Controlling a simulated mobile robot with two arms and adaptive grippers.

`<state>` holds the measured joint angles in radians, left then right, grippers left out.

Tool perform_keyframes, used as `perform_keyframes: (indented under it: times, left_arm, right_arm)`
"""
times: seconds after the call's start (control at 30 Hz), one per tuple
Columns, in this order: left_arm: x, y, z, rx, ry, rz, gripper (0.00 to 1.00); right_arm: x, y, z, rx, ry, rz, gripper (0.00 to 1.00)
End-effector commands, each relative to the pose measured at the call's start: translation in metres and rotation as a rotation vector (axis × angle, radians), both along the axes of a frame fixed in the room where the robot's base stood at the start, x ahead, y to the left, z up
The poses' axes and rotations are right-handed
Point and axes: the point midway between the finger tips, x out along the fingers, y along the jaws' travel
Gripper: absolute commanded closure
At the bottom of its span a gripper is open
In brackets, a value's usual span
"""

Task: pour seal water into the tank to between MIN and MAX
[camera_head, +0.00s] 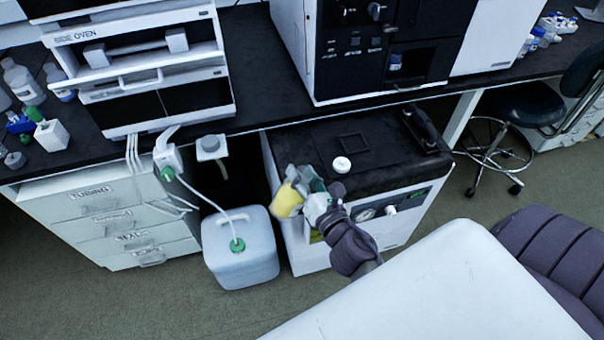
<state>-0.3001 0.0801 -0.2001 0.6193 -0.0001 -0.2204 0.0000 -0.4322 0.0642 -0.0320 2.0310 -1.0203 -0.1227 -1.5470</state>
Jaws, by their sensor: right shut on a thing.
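My right gripper (315,207) is shut on a small container with a yellow part (288,201) and a pale grey part. It holds the container at the front left edge of a white floor unit with a black top (375,150), which looks like the tank unit. The container appears tilted; its mouth, any water in it and any stream cannot be made out. A round white cap (341,165) is on the black top, just behind the gripper. The MIN and MAX marks and the water level cannot be read. My left gripper is not in view.
A pale blue-grey carboy (240,265) with a green cap and tube stands left of the unit. Drawers (110,225) are further left. The black bench (255,75) above carries instruments. A stool (525,105) stands at the right. My white body fills the lower right.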

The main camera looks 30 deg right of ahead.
Motion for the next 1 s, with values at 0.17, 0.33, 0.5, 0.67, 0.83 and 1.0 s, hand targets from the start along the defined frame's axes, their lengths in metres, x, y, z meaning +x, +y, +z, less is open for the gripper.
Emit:
perform_keyframes:
  times: [0.17,0.33,0.5,0.67,0.83,1.0]
  left_arm:
    - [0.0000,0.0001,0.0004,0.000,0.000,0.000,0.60]
    - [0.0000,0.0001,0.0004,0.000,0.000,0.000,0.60]
    - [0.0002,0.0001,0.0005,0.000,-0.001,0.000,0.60]
    - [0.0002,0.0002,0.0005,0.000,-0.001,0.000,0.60]
    - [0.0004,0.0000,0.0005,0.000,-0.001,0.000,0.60]
    - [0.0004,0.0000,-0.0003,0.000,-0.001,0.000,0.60]
  right_arm:
    - [0.0006,-0.0011,-0.0002,0.045,-0.003,0.002,1.00]
    - [0.0006,-0.0011,-0.0001,0.045,-0.003,0.000,1.00]
    - [0.0006,-0.0018,-0.0031,0.105,-0.001,0.000,1.00]
    - [0.0006,-0.0021,-0.0046,0.146,-0.002,-0.001,1.00]
    - [0.0006,-0.0021,-0.0045,0.145,-0.002,0.000,1.00]
    - [0.0006,-0.0025,-0.0074,0.189,-0.001,-0.001,1.00]
